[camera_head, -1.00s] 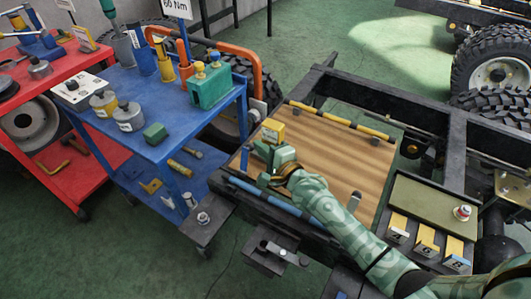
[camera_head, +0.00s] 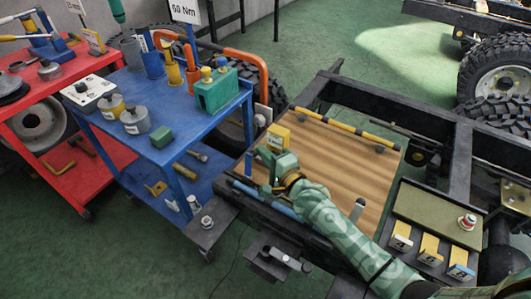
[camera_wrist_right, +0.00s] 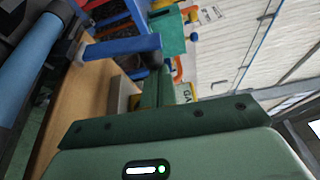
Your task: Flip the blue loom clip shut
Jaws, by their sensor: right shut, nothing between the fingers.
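The blue loom clip (camera_head: 249,165) shows as a narrow blue piece standing upright at the left edge of the wooden board, so its flap looks open. In the right wrist view its flap (camera_wrist_right: 120,47) is a flat blue bar sticking out above the board. The blue loom (camera_head: 268,200) runs along the near frame rail and also shows in the right wrist view (camera_wrist_right: 32,52). My right gripper (camera_head: 264,180) is shut and empty, low over the board's left end, just right of the clip. I cannot tell whether it touches it. My left gripper is out of view.
A yellow labelled block (camera_head: 278,136) stands just behind my right gripper. The wooden board (camera_head: 345,165) is mostly clear, with a yellow rail along its far edge. A blue cart (camera_head: 170,110) stands left. Yellow labelled blocks (camera_head: 430,248) stand right of my arm.

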